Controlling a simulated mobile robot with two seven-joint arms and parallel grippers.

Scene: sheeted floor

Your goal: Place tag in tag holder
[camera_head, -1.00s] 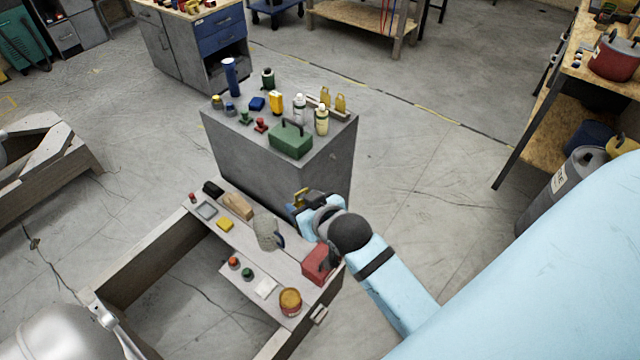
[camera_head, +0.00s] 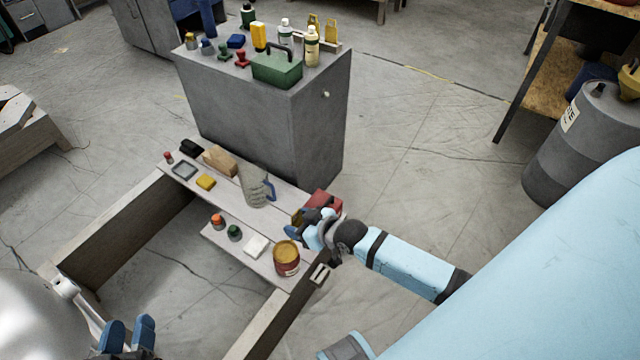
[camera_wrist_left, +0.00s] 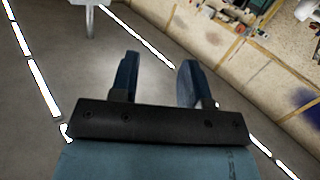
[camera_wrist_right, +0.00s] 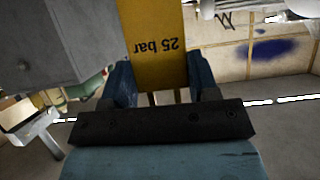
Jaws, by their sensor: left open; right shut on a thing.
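My right gripper (camera_head: 298,226) is shut on a yellow tag (camera_wrist_right: 155,45) marked "25 bar", which reads upside down in the right wrist view. In the head view the tag is a small yellow patch (camera_head: 297,215), mostly hidden by the gripper, near the right end of the low bench. A small pale bracket (camera_head: 319,273) is fixed at the bench's right end; I cannot tell surely whether it is the tag holder. Two more yellow tags (camera_head: 314,22) stand in a rack on the grey cabinet. My left gripper (camera_head: 128,333) is open and empty at the lower left.
The low bench (camera_head: 221,240) bears a grey jug (camera_head: 254,187), a yellow-topped red can (camera_head: 286,262), a red box (camera_head: 322,202) and several small items. The grey cabinet (camera_head: 250,125) stands behind it with bottles and a green toolbox (camera_head: 277,69).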

